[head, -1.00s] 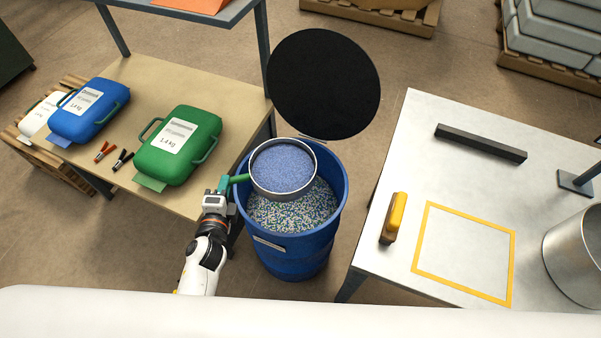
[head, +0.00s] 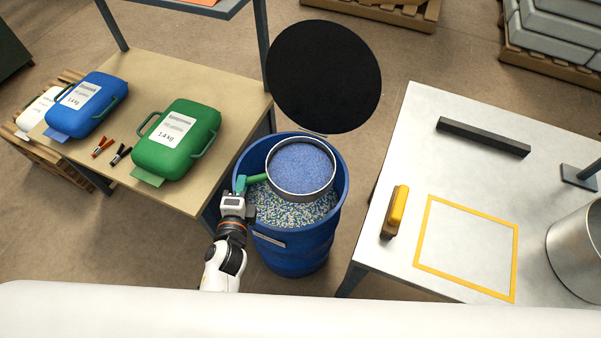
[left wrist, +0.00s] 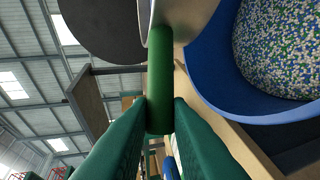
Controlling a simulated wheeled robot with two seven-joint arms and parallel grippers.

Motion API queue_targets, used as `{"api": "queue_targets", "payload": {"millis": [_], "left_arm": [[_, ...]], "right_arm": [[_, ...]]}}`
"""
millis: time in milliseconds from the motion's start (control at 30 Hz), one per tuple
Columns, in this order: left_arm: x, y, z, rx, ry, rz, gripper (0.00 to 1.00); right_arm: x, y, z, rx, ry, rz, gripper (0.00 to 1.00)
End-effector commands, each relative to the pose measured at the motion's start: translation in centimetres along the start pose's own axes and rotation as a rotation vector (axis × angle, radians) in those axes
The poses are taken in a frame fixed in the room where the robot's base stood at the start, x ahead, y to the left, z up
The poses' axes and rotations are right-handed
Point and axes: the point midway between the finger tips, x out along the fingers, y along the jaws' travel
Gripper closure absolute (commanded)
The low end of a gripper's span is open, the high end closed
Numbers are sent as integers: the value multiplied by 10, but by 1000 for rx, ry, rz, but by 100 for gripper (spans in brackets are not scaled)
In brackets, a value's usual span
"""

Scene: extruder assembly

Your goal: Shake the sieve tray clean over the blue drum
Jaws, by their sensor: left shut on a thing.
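The sieve tray (head: 301,168) is a round metal-rimmed tray with a blue speckled surface and a green handle. It is held over the open blue drum (head: 290,255), toward the drum's far right side. The drum holds mixed white, green and blue pellets (head: 285,211). My left gripper (head: 242,183) is shut on the green handle at the drum's left rim. In the left wrist view the green fingers close around the handle (left wrist: 160,85), and the drum's pellets (left wrist: 280,45) show at the right. My right gripper is not in view.
A black round lid (head: 323,76) stands open behind the drum. A white table (head: 420,140) with a yellow-handled brush (head: 396,210) and metal pot (head: 580,250) is at the right.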

Motion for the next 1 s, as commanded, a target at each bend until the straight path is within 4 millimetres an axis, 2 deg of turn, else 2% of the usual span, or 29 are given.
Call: {"api": "queue_targets", "payload": {"millis": [100, 467, 567, 800, 900, 1000], "left_arm": [[-4, 0, 9, -11, 2, -2, 100], [-4, 0, 9, -12, -2, -5, 100], [0, 3, -6, -8, -2, -4, 100], [24, 7, -64, -3, 1, -2, 100], [30, 6, -79, -5, 0, -1, 100], [33, 6, -86, -7, 0, 0, 100]], "right_arm": [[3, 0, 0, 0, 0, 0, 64], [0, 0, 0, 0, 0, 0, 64], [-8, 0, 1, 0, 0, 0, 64], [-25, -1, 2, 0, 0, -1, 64], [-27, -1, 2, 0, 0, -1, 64], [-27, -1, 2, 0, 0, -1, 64]]}}
